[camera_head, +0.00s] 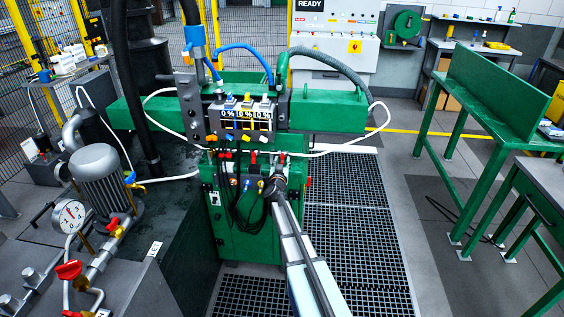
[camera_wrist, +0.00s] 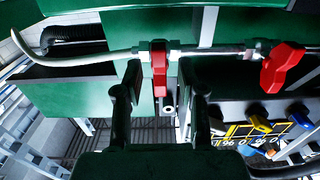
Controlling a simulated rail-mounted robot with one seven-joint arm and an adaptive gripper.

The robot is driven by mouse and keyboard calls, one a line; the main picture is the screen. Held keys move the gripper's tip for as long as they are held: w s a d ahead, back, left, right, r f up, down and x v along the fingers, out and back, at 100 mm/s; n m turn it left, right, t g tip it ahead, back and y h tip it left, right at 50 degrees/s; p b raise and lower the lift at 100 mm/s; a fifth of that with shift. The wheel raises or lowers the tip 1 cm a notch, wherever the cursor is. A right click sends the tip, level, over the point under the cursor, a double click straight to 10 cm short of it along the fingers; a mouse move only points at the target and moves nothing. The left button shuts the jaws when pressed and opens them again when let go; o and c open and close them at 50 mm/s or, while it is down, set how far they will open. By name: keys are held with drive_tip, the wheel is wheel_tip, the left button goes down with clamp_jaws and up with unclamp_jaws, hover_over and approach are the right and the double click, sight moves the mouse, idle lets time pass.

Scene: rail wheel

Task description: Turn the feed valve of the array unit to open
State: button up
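The array unit (camera_head: 243,235) is a green cabinet with a green beam and dark panel on top; its displays (camera_head: 245,114) read 0 %. My gripper (camera_head: 274,182) is in front of the cabinet, under the panel. In the wrist view, my gripper (camera_wrist: 159,85) is open, with its dark fingers apart. A red valve handle (camera_wrist: 159,72) on a thin grey pipe shows between the fingertips, with gaps on both sides. The handle stands crosswise to the pipe. A second red handle (camera_wrist: 283,63) lies slanted at the right. I cannot read which is the feed valve.
Dark cables (camera_head: 240,205) hang in front of the cabinet, close to my gripper. A pump with a gauge (camera_head: 69,217) stands at left. A green bench (camera_head: 495,95) is at right. The grated floor (camera_head: 355,230) right of the cabinet is clear.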

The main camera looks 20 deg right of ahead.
clamp_jaws()
